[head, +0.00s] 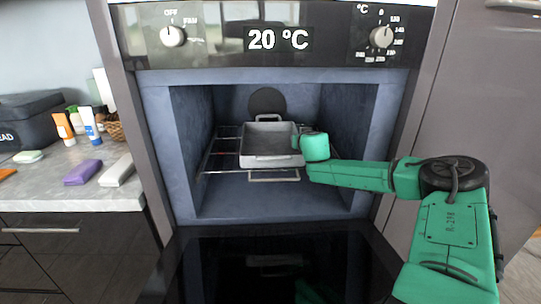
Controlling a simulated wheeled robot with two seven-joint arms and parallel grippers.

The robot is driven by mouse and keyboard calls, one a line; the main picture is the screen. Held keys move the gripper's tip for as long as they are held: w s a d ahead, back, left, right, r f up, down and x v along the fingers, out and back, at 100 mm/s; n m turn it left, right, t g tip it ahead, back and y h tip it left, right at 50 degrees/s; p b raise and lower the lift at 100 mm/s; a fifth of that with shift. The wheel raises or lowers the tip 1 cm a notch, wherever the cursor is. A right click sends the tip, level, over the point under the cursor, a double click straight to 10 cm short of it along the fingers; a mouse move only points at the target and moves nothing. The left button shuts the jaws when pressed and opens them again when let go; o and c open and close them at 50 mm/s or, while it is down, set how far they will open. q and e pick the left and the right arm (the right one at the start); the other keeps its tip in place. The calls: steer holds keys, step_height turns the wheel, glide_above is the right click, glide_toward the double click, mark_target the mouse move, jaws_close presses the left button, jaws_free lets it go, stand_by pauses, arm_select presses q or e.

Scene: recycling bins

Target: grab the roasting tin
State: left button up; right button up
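The roasting tin (268,160) is a grey rectangular pan with a loop handle at its far end. It sits on the wire rack (222,162) inside the open oven. My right arm reaches in from the right, and my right gripper (299,142) is at the tin's right side wall. The fingers are small and mostly hidden by the green wrist, so I cannot tell whether they are open or shut, or whether they touch the tin. My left gripper is not in view.
The oven door (270,265) is folded down in front. Oven side walls stand left and right of the rack. The control panel (275,40) above reads 20 °C. A counter (60,190) on the left holds bottles, a bread bin (28,120) and cloth-like items.

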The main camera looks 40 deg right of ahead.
steer(key=shift+r, duration=0.15)
jaws_close()
stand_by(1.3)
